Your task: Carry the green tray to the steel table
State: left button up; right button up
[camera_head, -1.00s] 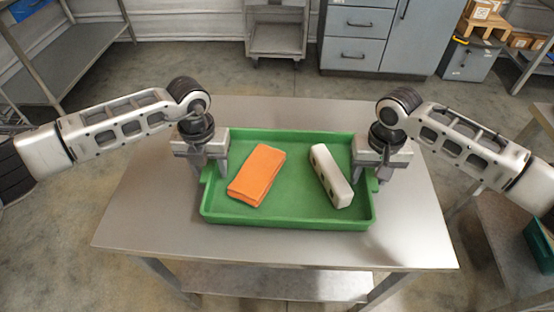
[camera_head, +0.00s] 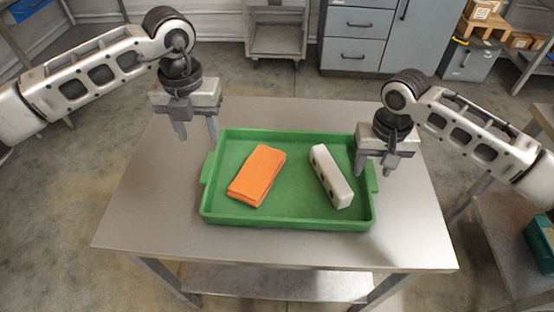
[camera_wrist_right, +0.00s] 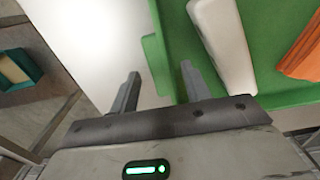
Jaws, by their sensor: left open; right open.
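The green tray (camera_head: 287,222) rests flat on the steel table (camera_head: 140,215). An orange folded cloth (camera_head: 257,175) lies in its left half and a white block with dark spots (camera_head: 331,177) in its right half. My left gripper (camera_head: 196,138) is open and empty, raised above and behind the tray's left end. My right gripper (camera_head: 374,170) is open at the tray's right end, beside the right handle. In the right wrist view, the open fingers (camera_wrist_right: 160,90) are near the tray's handle (camera_wrist_right: 157,65), and nothing shows held between them.
Bare tabletop surrounds the tray on all sides. A grey cart (camera_head: 276,35) and a grey drawer cabinet (camera_head: 352,52) stand behind the table. Cardboard boxes (camera_head: 483,10) are at the back right. A teal bin (camera_head: 541,240) sits on a shelf at the right.

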notch_tip(320, 180, up, 9)
jog(key=shift+f, duration=0.15)
dwell(0.5)
